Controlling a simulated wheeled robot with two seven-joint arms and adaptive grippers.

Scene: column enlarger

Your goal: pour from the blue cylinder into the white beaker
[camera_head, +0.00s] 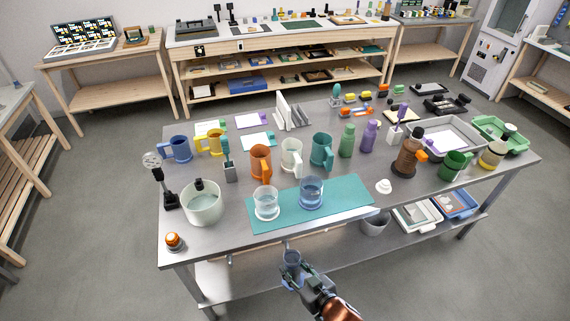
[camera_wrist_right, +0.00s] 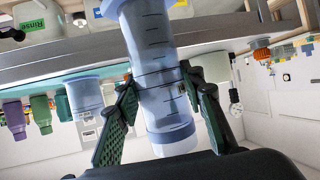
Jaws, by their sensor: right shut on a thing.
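My right gripper (camera_head: 291,264) is shut on the blue cylinder (camera_wrist_right: 155,70), a clear, blue-tinted vessel with dark graduation marks. In the head view the cylinder (camera_head: 291,257) is small and partly hidden by the gripper, in front of the bench's near edge. In the wrist view, which is upside down, the fingers (camera_wrist_right: 158,105) close on both its sides. The white beaker (camera_head: 266,204), clear with a pale rim, stands upright on the teal mat's left part, beyond the gripper. A blue beaker (camera_head: 311,193) with bluish liquid stands to its right. My left gripper is out of view.
The teal mat (camera_head: 345,192) lies along the bench's front. Orange, white and teal jugs (camera_head: 261,163) stand behind the mat. A white lidded piece (camera_head: 384,186) sits at its right.

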